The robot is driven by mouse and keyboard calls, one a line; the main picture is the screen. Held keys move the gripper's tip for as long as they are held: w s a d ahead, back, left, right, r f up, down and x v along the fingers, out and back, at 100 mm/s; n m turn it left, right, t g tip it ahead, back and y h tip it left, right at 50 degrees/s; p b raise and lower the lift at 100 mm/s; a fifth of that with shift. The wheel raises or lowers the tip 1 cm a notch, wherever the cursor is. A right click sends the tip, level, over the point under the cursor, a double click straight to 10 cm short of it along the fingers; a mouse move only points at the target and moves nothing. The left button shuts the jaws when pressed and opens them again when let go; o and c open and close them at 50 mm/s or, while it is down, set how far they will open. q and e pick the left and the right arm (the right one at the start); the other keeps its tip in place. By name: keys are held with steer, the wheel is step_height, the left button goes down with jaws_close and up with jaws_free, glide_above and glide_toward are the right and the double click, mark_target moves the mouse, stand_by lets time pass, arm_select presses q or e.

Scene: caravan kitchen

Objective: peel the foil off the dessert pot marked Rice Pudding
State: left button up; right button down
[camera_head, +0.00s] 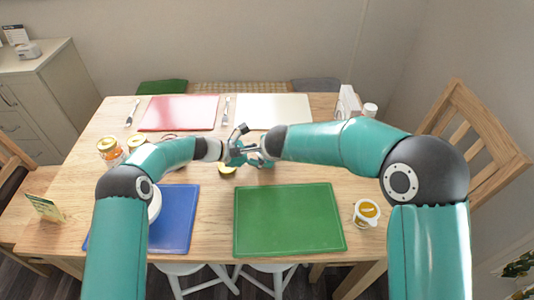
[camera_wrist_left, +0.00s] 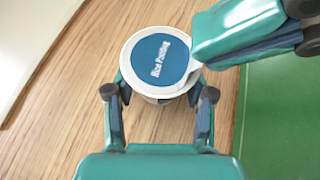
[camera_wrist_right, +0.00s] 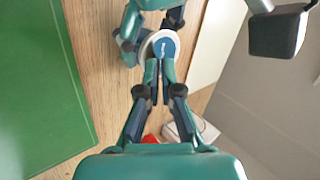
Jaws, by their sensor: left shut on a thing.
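The dessert pot (camera_wrist_left: 160,62), white with a blue foil lid reading "Rice Pudding", is between the fingers of my left gripper (camera_wrist_left: 160,88), which is shut on its sides. The foil is still across the top, with a pale tab (camera_wrist_left: 195,68) at the rim. The right gripper's fingers reach this tab in the left wrist view. My right gripper (camera_wrist_right: 157,72) has its fingertips close together at the pot's rim; whether they pinch the tab cannot be told. In the head view the arms mostly hide the pot.
A green mat (camera_head: 288,222) lies in front, with a blue mat (camera_head: 179,220) to its left. Red (camera_head: 180,112) and cream (camera_head: 273,108) mats lie at the back. A cup (camera_head: 367,211) stands at right, jars (camera_head: 110,151) at left. A small yellow-topped pot (camera_head: 228,170) stands just in front of the grippers.

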steer(key=w+r, duration=0.6)
steer(key=r, duration=0.5)
steer(key=shift+w+a, duration=0.15)
steer(key=shift+a, duration=0.05)
stand_by(1.1)
arm_select(q)
steer(key=o, duration=1.2)
steer(key=shift+c, duration=0.2)
steer(key=v, duration=1.2)
steer(key=shift+f, duration=0.15)
